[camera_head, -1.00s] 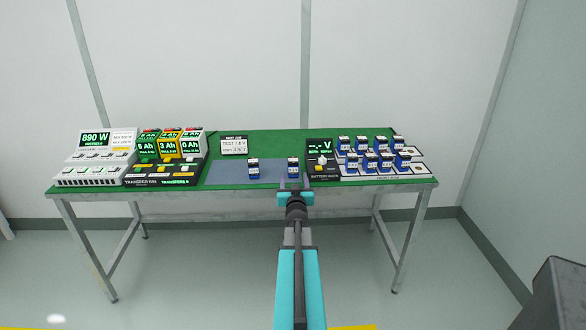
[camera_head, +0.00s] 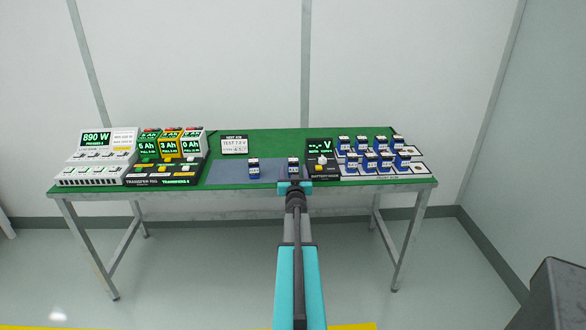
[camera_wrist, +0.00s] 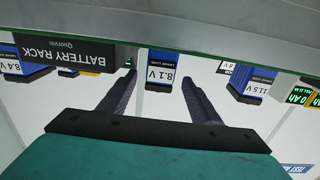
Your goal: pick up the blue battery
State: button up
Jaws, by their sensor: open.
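In the wrist view, which is upside down, a blue battery labelled 8.1 V (camera_wrist: 163,72) appears between the two open fingers (camera_wrist: 158,90). I cannot tell whether the fingers reach around it. The other mat battery, labelled 11.5 V (camera_wrist: 252,82), shows off to the right there.
Several more blue batteries (camera_head: 370,162) stand in white holders (camera_head: 416,168) at the right.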

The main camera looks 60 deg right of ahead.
aim_at(293, 160)
jog(key=shift+w+d, duration=0.1)
jog(key=shift+d, duration=0.05)
jog(key=shift+p+x, duration=0.7)
jog(key=shift+x, duration=1.7)
jog(key=shift+r, duration=0.1)
jog(key=c, duration=1.4)
jog(key=shift+r, duration=0.2)
jog(key=shift+r, duration=1.3)
jog(key=shift+r+b, duration=0.35)
jog(key=b+v, duration=0.1)
jog(key=v, duration=0.4)
jog(key=r+v, duration=0.1)
jog(key=v, duration=0.4)
jog(key=b+v, duration=0.1)
jog(key=v, duration=0.5)
jog(key=shift+w+r+b, duration=0.2)
jog(key=shift+w+b, duration=0.05)
jog(key=shift+b, duration=0.05)
